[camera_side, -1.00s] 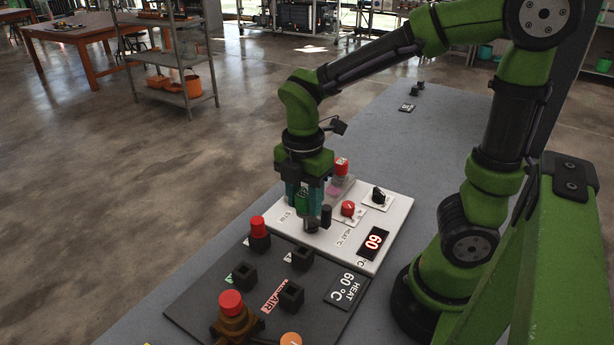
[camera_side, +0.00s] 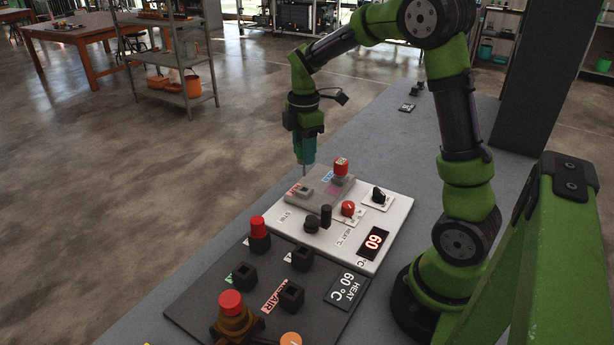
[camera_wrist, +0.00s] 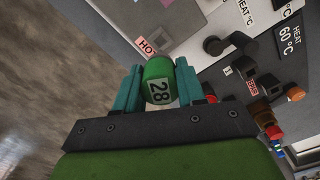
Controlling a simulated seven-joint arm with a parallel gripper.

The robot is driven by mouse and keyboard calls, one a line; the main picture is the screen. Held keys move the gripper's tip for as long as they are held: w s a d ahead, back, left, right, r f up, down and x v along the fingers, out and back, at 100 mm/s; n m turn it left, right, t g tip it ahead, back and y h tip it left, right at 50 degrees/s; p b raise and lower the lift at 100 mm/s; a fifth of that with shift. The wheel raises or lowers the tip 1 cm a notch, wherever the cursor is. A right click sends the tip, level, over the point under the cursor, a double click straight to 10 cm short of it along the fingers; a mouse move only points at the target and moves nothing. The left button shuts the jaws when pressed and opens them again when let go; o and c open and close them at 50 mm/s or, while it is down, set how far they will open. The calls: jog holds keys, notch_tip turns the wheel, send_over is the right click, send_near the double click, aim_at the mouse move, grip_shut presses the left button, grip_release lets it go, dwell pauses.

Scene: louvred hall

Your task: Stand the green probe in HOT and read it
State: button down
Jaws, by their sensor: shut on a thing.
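My gripper (camera_side: 303,156) is shut on the green probe (camera_wrist: 158,82), with its teal fingers on both sides of the green cap. The cap reads 28 in the wrist view. In the side view the probe's thin stem (camera_side: 304,170) points down, roughly upright; the fingers hide the cap there. The grey block (camera_side: 318,203) sits on the white hot plate (camera_side: 380,236). The HOT label (camera_side: 293,190) is at the block's left end beside an opening; it also shows in the wrist view (camera_wrist: 147,46). The stem hangs near that end; I cannot tell whether its tip is in the opening.
A red-capped probe (camera_side: 341,166) stands at the block's far right corner. The plate has a black knob (camera_side: 311,224), a red knob (camera_side: 347,208) and a display (camera_side: 374,241) reading 60. A dark board (camera_side: 205,290) with holders lies in front. The bench behind is mostly clear.

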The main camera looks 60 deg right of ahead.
jog(key=shift+f, duration=2.15)
jog(key=shift+f, duration=1.8)
jog(key=c, duration=0.6)
grip_release()
jog(key=shift+r, duration=2.55)
